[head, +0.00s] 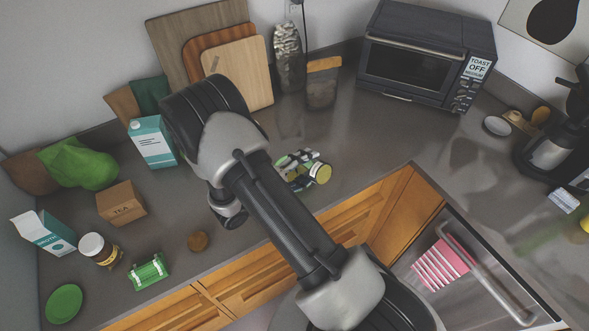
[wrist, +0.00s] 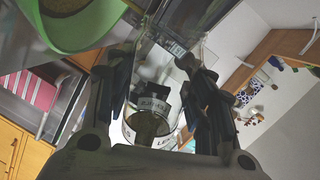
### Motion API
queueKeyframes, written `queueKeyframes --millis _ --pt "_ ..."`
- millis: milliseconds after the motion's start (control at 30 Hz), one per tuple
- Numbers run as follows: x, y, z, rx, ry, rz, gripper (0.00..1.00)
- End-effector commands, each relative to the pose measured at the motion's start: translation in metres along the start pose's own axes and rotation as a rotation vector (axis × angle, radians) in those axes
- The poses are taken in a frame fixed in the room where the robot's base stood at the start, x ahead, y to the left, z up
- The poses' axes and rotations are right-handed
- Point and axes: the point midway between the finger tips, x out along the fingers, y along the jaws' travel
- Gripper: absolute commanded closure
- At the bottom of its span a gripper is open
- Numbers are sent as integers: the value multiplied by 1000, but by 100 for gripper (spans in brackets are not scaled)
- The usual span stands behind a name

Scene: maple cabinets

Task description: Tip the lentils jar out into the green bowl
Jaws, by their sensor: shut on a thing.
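In the wrist view my gripper (wrist: 156,66) is shut on the lentils jar (wrist: 150,125), a clear glass jar with a pale lettered label. The jar is between the two dark fingers, with dark brown showing inside it. The green bowl (wrist: 88,32) is at the upper left of the wrist view, cut off by the frame edge, with something brown inside. The jar and the bowl look apart in this view. I cannot tell how far the jar is tilted. In the head view my arm covers the middle, and I cannot make out the jaws, jar or bowl.
On the counter stand a tea box (head: 121,203), cartons (head: 152,144), a brown jar (head: 100,250), a green sponge holder (head: 149,271) and a green disc (head: 64,304). Cutting boards (head: 240,73) and a toaster oven (head: 425,55) stand behind. A patterned item (head: 297,165) lies right of my arm.

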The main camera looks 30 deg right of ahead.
Motion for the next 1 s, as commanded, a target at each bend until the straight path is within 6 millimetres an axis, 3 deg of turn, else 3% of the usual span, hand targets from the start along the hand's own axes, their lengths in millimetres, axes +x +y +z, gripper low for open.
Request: queueKeyframes --millis 600,800,1000 --pt "0 -3 2 -54 8 -1 84" --pt "4 24 -2 235 -35 -1 84" --pt "2 11 -8 317 -48 -1 84"
